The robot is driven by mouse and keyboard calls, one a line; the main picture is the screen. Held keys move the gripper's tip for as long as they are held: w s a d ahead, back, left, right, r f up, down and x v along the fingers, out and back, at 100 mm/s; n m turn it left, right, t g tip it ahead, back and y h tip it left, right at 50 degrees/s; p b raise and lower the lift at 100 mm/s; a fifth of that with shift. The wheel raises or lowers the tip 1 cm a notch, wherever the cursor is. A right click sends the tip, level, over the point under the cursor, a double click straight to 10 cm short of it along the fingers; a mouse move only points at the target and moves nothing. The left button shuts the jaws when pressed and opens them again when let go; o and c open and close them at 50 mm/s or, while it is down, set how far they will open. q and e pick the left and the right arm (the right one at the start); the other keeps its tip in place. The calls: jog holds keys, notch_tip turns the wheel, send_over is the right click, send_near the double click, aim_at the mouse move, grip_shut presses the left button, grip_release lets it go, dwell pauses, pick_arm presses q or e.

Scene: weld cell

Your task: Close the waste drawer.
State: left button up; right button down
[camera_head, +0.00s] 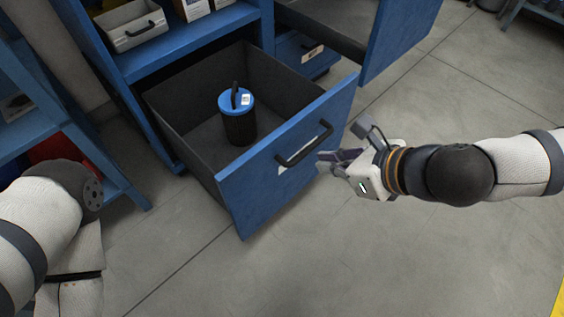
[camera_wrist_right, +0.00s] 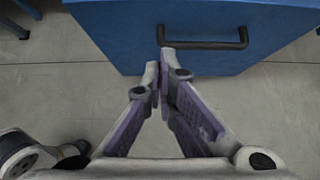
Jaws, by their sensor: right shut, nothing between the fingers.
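The waste drawer (camera_head: 240,200) is pulled out of the blue cabinet, with a blue front and a dark grey inside. A black canister with a blue lid (camera_head: 236,115) stands upright in it. The drawer's black bar handle (camera_head: 305,145) also shows in the right wrist view (camera_wrist_right: 203,44). My right gripper (camera_head: 322,160) is shut and empty, close in front of the drawer front beside the handle. In the right wrist view its fingertips (camera_wrist_right: 162,62) point at the drawer front below the left end of the handle. I cannot tell whether they touch it. My left gripper is out of view.
Another blue-fronted drawer (camera_head: 400,35) stands open at the upper right. A grey bin with a black handle (camera_head: 132,25) sits on the cabinet shelf. A blue rack (camera_head: 35,130) stands at the left. The floor in front is clear.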

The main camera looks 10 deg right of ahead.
pick_arm(q)
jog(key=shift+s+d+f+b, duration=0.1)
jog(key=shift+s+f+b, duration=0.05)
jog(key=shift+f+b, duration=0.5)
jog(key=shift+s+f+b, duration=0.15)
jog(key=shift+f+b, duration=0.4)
jog(key=shift+b, duration=0.2)
pick_arm(e)
jog(key=shift+w+a+r+x, duration=0.2)
jog(key=shift+w+r+x, duration=0.15)
jog(key=shift+x, duration=1.6)
jog(key=shift+w+a+r+x, duration=0.15)
jog(key=shift+w+r+x, duration=0.15)
jog(key=shift+x, duration=1.65)
jog(key=shift+w+a+r+x, duration=0.2)
jog(key=shift+r+x, duration=0.15)
jog(key=shift+x, duration=1.65)
